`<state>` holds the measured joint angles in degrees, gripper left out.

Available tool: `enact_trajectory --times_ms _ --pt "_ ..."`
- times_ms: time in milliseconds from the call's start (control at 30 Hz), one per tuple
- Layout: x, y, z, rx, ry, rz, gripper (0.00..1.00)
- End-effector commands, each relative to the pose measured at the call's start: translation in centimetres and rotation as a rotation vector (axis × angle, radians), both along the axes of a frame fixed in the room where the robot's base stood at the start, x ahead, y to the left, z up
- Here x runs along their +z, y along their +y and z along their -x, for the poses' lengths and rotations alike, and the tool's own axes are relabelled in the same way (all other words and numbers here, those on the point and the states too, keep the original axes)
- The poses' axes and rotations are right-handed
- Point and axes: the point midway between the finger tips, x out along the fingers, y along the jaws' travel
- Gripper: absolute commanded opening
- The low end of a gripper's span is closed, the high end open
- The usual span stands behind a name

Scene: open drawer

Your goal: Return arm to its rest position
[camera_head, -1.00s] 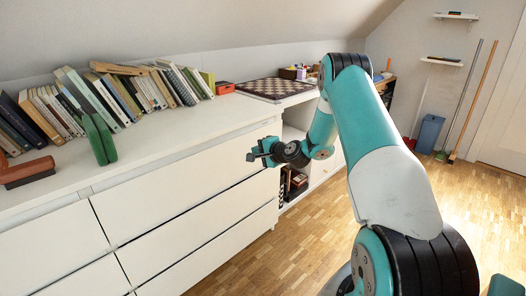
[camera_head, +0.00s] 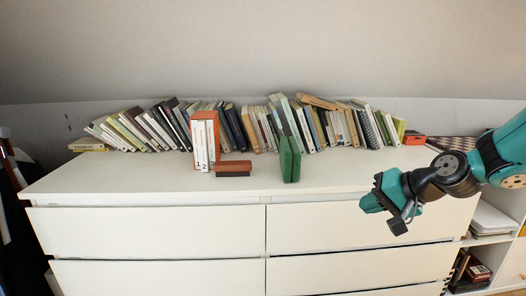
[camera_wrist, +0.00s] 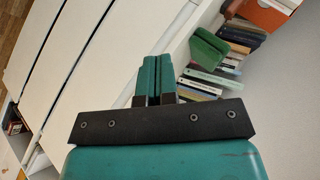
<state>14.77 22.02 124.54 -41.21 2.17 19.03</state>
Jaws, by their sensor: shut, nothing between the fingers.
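My gripper (camera_head: 383,201) is at the right in the head view, in front of the dresser's right part and near the height of its top edge. Its fingers are shut and empty. In the wrist view my gripper (camera_wrist: 155,75) shows its two teal fingers side by side with nothing between them. The white dresser (camera_head: 165,232) spans the head view and has several drawer fronts. Thin dark gaps show between the drawers; I cannot tell whether any drawer stands slightly out. My arm reaches in from the right edge.
On the dresser top stand a row of leaning books (camera_head: 255,128), an orange book box (camera_head: 205,140), a brown block (camera_head: 233,168) and a green upright object (camera_head: 289,159). A small red box (camera_head: 414,138) lies at the right. The front of the top is bare.

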Motion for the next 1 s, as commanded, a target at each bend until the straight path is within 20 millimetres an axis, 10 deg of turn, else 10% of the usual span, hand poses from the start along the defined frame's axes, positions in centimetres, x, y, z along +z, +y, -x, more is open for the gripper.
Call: enact_trajectory --times_ms 200,567,1000 --pt "3.6 8.4 13.0 0.46 0.045 0.26 0.0" --pt "4.6 9.3 28.6 0.927 0.087 0.525 0.0" --pt "17.1 9.2 28.3 0.921 0.095 0.522 0.0"
